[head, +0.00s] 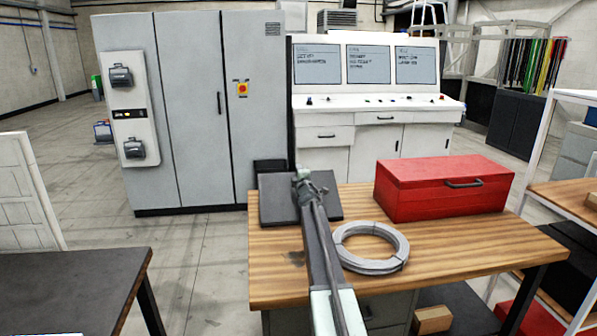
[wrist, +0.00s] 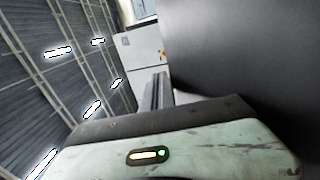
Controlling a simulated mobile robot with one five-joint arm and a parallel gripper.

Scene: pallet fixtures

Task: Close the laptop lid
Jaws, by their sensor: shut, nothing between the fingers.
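The laptop (head: 276,206) is a dark grey, flat-looking shape at the far left corner of the wooden workbench (head: 460,247). My arm crosses in front of its middle, so part of it is hidden, and I cannot tell the lid's angle. My gripper (head: 302,174) is at the laptop's far edge in the head view, shut and empty. I cannot tell whether it touches the laptop. In the wrist view a large smooth dark surface (wrist: 245,55), probably part of the laptop, fills the upper right close to the camera.
A grey cable coil (head: 392,264) lies right of my arm on the bench, and a red toolbox (head: 430,200) stands behind it. A small dark block (head: 270,166) shows behind the laptop. Tall grey cabinets (head: 190,120) and a white control console (head: 375,110) stand beyond the bench.

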